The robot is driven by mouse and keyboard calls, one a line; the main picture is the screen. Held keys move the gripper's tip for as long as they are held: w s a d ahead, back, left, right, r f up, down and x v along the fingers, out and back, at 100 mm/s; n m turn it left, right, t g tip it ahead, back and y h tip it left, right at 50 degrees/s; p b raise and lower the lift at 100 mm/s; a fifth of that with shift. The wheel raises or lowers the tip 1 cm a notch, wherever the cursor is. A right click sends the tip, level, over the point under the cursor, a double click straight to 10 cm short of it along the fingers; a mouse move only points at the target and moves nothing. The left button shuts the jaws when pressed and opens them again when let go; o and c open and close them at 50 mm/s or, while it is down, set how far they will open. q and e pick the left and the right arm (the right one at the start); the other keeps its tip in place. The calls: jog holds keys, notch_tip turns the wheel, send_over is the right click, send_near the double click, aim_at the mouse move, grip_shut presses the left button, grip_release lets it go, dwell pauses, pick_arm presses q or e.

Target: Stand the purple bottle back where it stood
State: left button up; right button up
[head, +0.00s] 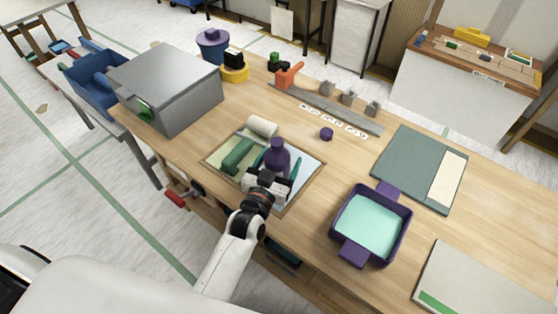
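The purple bottle (278,154) is upright over the framed board (305,184) in the middle of the table. My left gripper (275,163) is at the bottle from the near side, with a teal finger against each side of its body. It looks shut on the bottle. The gripper's body hides the bottle's base, so I cannot tell whether it touches the board. My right gripper is not in view.
A green roller-like piece (238,155) and a cream roll (262,127) lie left of the bottle. A small purple round piece (326,134) is behind right. A purple tray (370,225) stands right, a grey box (165,85) left. Bare table lies between board and tray.

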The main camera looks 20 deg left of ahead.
pick_arm(q)
jog(key=shift+r, duration=0.1)
jog(key=shift+s+r, duration=0.1)
jog(key=s, duration=0.8)
jog(key=s+a, duration=0.1)
jog(key=s, duration=0.2)
jog(key=shift+s+b, duration=0.35)
jog(key=shift+s, duration=0.05)
